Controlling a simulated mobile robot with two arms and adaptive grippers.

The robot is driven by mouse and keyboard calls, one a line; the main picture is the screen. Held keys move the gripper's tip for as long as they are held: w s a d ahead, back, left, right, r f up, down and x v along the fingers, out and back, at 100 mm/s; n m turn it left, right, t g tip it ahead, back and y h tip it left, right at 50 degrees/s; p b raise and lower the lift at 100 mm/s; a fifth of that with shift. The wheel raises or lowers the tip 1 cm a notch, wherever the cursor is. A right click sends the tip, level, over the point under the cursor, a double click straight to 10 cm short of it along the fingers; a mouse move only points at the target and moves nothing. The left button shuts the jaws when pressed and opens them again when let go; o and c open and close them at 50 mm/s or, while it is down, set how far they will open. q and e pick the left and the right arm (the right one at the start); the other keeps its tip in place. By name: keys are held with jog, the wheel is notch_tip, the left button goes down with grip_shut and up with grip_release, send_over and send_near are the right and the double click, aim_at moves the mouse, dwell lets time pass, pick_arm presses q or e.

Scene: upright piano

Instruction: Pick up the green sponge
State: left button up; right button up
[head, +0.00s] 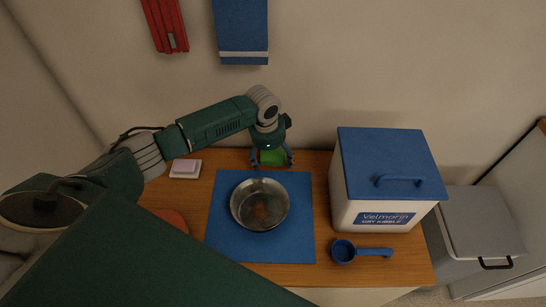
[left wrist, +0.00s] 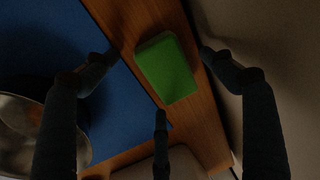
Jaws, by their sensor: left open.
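The green sponge (head: 271,157) lies on the wooden table top near the wall, just behind the blue mat. It also shows in the left wrist view (left wrist: 166,68) as a green block between my fingers. My left gripper (head: 270,162) points down over the sponge. Its fingers are spread on either side of it and nothing is held. In the left wrist view my left gripper (left wrist: 160,50) is open, with visible gaps between the fingers and the sponge. My right gripper is not in view.
A metal bowl (head: 260,205) stands on the blue mat (head: 295,250). A lidded kibble bin (head: 352,215) stands to the right, with a blue scoop (head: 343,252) in front. A pale soap-like block (head: 185,167) lies left on the table. The wall is close behind the sponge.

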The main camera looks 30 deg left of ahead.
aim_at(273, 158)
pick_arm(q)
jog(key=shift+f, duration=0.15)
jog(key=c, duration=1.2)
notch_tip(273, 158, up, 11)
jog(key=shift+f, duration=0.2)
